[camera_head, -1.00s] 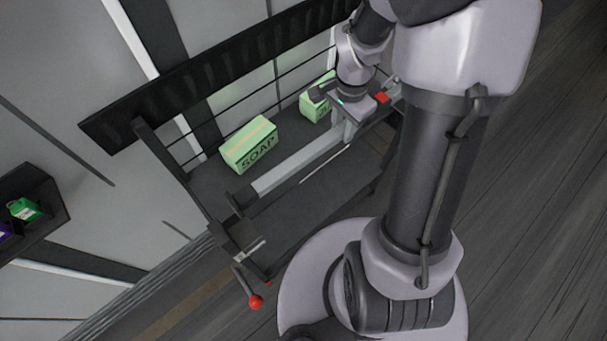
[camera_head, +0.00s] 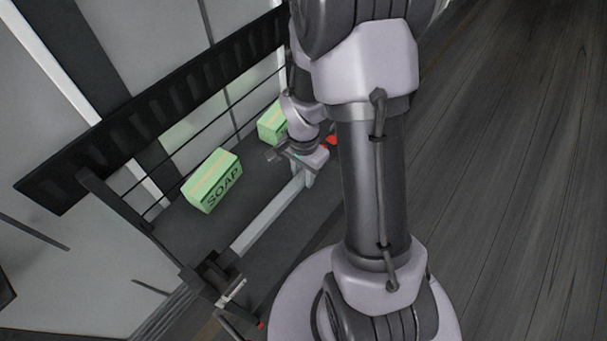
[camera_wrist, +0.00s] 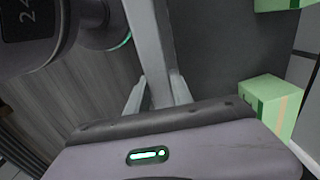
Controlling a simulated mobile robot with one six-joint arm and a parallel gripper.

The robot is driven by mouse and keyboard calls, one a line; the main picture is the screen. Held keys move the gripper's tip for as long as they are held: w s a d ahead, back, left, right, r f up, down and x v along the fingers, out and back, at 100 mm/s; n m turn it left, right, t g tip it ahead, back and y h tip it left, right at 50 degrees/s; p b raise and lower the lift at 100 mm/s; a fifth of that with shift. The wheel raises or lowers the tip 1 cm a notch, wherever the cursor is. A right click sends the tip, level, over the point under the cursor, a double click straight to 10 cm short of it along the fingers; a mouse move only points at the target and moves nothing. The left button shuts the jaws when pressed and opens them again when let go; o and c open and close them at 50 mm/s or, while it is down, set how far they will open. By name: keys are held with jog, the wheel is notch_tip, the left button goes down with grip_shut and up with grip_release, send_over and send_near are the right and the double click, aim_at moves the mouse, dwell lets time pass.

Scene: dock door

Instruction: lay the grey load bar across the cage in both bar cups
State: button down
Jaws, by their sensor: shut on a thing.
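The grey load bar (camera_head: 268,219) runs slantwise along the front of the cage in the head view. My gripper (camera_head: 307,178) is shut on the bar towards its far end. In the wrist view the bar (camera_wrist: 149,45) passes between the two fingers of my gripper (camera_wrist: 158,93). The bar's near end meets a dark bracket (camera_head: 212,271) at the cage's near corner, which looks like one bar cup. I cannot tell whether the end is seated in it or just above. The far end and the other cup are hidden behind my arm.
Two green soap boxes stand on the dark cage floor behind the bar, one nearer (camera_head: 212,181) and one farther (camera_head: 271,124). A black ribbed beam (camera_head: 150,110) runs above the cage's back. Wooden floor lies open to the right.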

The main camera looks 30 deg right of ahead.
jog(key=shift+f, duration=0.2)
jog(key=c, duration=1.1)
grip_release()
jog(key=shift+r, duration=0.1)
notch_tip(320, 180, up, 12)
jog(key=p, duration=0.5)
notch_tip(320, 180, up, 7)
jog(key=n+t, duration=0.1)
jog(key=n, duration=0.1)
send_over(303, 174)
jog(key=a, duration=0.3)
jog(key=s+a+r+n+t, duration=0.1)
jog(key=s+a+r+n, duration=0.1)
jog(key=s+a+r, duration=0.1)
jog(key=s+a+r+n+t+y, duration=0.1)
jog(key=s+a+r+n+t, duration=0.1)
jog(key=s+a+r+n, duration=0.1)
jog(key=s+a+r+n+t+y, duration=0.1)
jog(key=s+a+r+n, duration=0.1)
jog(key=s+a+r, duration=0.3)
jog(key=shift+s+a+r+n+t, duration=0.1)
jog(key=shift+a+r+n+t, duration=0.1)
jog(key=shift+r, duration=0.25)
jog(key=shift+s+a+r+n+t, duration=0.1)
jog(key=shift+r+t, duration=0.1)
jog(key=shift+r, duration=0.25)
